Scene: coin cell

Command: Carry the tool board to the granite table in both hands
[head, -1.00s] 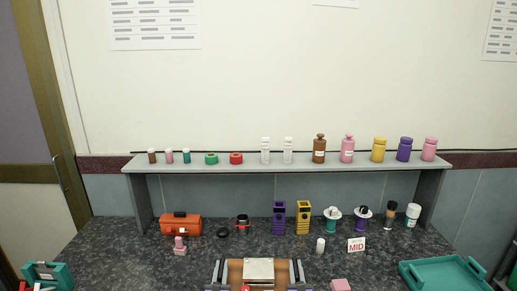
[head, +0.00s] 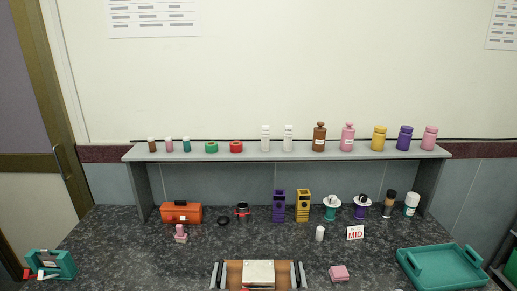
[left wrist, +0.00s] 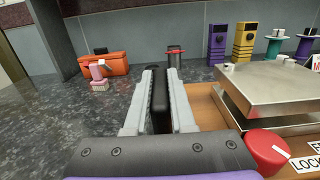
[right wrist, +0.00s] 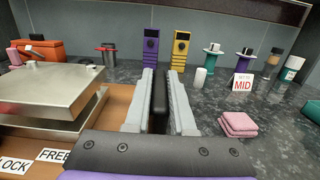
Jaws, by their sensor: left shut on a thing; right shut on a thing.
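The tool board (head: 235,280) is a brown board bearing a metal plate press (head: 258,272), at the bottom edge of the head view and partly cut off. My left gripper (head: 217,276) is shut on a black handle at the board's left side, seen closely in the left wrist view (left wrist: 160,100). My right gripper (head: 299,276) is shut on the black handle at its right side, also in the right wrist view (right wrist: 161,100). A red knob (left wrist: 266,150) and labels sit on the board. The speckled dark granite table (head: 120,240) lies ahead; whether the board touches it I cannot tell.
A white MID sign (head: 355,233), a white cylinder (head: 320,233) and a pink item (head: 180,233) stand farther back. A teal holder (head: 50,264) is far left.

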